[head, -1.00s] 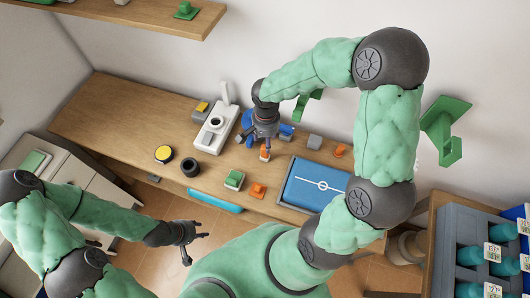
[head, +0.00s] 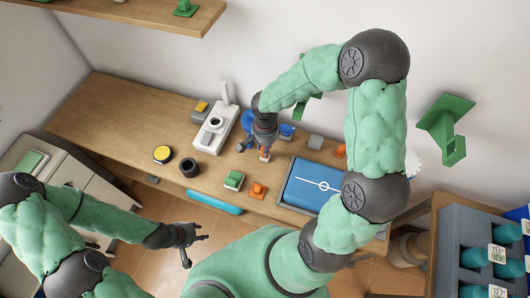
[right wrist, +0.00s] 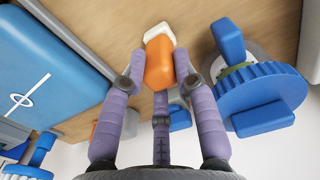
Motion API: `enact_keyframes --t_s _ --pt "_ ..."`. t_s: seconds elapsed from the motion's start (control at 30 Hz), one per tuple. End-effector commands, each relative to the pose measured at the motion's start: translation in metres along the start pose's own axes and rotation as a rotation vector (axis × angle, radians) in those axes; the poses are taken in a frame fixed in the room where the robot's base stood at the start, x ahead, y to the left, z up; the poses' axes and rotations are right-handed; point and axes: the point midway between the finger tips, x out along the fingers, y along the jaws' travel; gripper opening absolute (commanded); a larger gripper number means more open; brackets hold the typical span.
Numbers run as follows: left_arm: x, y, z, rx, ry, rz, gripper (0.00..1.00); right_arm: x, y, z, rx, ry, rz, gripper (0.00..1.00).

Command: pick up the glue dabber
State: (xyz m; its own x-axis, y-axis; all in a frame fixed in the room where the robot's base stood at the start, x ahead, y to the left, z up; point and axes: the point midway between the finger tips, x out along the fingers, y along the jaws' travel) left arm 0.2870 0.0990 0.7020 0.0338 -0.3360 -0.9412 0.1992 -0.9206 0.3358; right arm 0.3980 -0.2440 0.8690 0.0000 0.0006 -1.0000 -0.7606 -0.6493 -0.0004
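An orange block with a white end (right wrist: 159,62), which looks like the glue dabber, is between the fingertips of my right gripper (right wrist: 160,68) in the right wrist view. The fingers lie close along both its sides; I cannot tell whether they press on it. In the head view its orange part (head: 264,154) shows just below my right gripper (head: 262,143), over the wooden bench. My left gripper (head: 190,243) is open and empty in front of the bench, far from the dabber.
A blue tray-like box (head: 310,187) stands to the right and a blue round item (right wrist: 262,98) is close beside the gripper. A grey block (head: 315,142), a green block (head: 234,180) and an orange piece (head: 257,190) are nearby. The bench's left end (head: 100,115) is clear.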

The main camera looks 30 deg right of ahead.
Motion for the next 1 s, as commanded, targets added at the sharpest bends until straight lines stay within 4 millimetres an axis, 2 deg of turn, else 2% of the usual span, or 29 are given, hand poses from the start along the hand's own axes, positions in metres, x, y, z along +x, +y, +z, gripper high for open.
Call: enact_keyframes --t_s 0.37,0.47,0.8,1.0 --pt "-0.002 0.001 0.000 0.000 0.000 0.000 0.40 -0.006 0.000 -0.001 0.000 0.002 -0.001 0.00" --pt "-0.006 0.002 0.000 0.000 0.000 0.000 0.40 -0.019 -0.001 -0.001 0.000 0.003 -0.002 0.00" --pt "-0.022 0.008 0.001 0.000 0.000 0.000 0.40 -0.081 0.000 -0.001 0.001 0.002 -0.002 0.00" --pt "-0.026 0.009 0.001 0.000 0.000 0.000 0.40 -0.098 0.000 0.000 -0.001 0.002 -0.001 0.00"
